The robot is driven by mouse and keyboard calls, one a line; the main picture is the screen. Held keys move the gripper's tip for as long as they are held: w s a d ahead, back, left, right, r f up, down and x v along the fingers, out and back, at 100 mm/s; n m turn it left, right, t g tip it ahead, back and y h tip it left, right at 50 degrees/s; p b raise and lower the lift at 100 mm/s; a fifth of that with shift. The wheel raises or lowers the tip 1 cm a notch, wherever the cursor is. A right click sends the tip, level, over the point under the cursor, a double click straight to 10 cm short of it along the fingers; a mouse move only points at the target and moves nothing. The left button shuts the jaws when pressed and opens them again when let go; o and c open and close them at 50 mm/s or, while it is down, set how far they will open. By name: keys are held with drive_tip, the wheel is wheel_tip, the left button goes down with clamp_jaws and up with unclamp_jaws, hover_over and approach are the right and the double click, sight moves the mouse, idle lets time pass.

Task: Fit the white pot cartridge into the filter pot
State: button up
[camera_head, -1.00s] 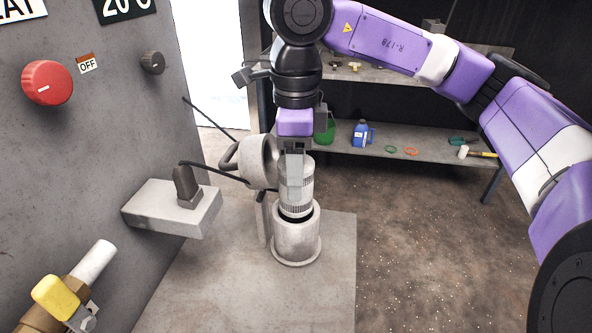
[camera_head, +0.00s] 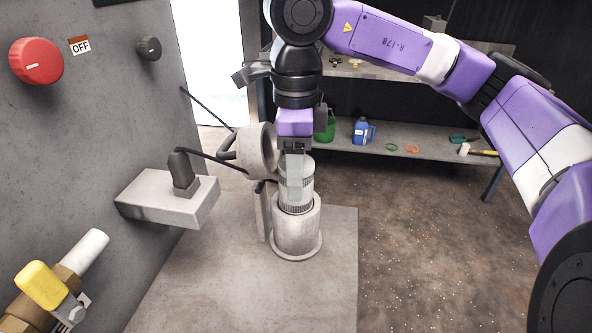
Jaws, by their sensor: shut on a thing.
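The white pot cartridge (camera_head: 307,178) is a pale ribbed cylinder standing upright in the middle of the view. Its lower end is inside the mouth of the grey filter pot (camera_head: 297,231), which stands on a flat grey base. My gripper (camera_head: 295,175) points straight down and is shut on the cartridge, with a finger along its near side. The far finger and the cartridge's lower end are hidden.
The pot's open round lid (camera_head: 262,150) tilts up just behind and left of the cartridge. A yellow-handled valve (camera_head: 42,286) is at lower left. A shelf (camera_head: 430,143) with tools stands behind.

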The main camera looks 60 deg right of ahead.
drive_tip(key=shift+f+b, duration=1.95)
drive_tip(key=o, duration=1.6)
drive_tip(key=shift+r+p, duration=0.4)
drive_tip(key=shift+r, duration=3.5)
